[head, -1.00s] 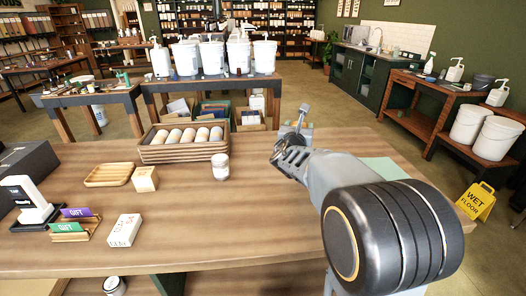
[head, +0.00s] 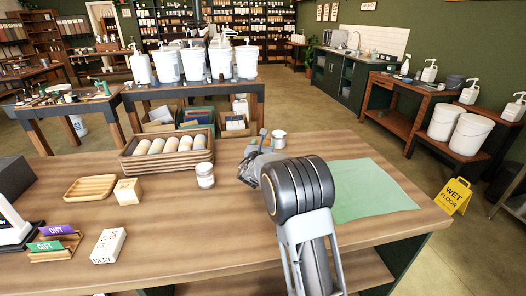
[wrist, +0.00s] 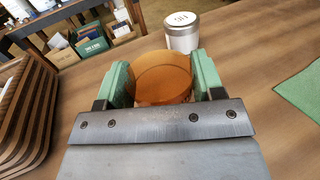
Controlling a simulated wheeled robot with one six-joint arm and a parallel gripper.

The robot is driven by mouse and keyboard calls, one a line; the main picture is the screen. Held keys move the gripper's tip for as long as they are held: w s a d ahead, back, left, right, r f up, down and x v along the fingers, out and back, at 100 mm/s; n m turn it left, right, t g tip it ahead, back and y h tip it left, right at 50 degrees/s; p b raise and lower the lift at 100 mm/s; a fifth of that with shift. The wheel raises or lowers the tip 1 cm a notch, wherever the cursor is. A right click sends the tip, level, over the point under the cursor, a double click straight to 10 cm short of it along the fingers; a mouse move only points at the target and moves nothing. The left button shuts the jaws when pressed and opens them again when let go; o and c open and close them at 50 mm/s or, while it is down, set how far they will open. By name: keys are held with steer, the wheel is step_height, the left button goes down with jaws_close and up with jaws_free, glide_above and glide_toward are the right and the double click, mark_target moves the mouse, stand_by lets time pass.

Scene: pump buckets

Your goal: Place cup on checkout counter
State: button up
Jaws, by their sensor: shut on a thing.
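My gripper (wrist: 160,90) is shut on an amber, round cup (wrist: 162,76), with a green finger on either side of it. In the head view my gripper (head: 262,143) is low over the wooden checkout counter (head: 165,235), between the slatted crate and the green mat. The held cup is hidden or too small to make out there. I cannot tell whether it touches the counter top.
A lidded canister (wrist: 182,32) stands just beyond the cup; it also shows in the head view (head: 279,139). A slatted wooden crate (head: 140,165) and a glass jar (head: 205,176) stand to the left. A green mat (head: 370,190) lies on the right.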

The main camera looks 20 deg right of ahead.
steer(key=shift+f, duration=0.95)
steer(key=shift+f, duration=0.15)
steer(key=o, duration=0.9)
steer(key=shift+r, duration=0.3)
steer(key=b+v, duration=0.1)
steer(key=v, duration=1.1)
steer(key=shift+f, duration=0.15)
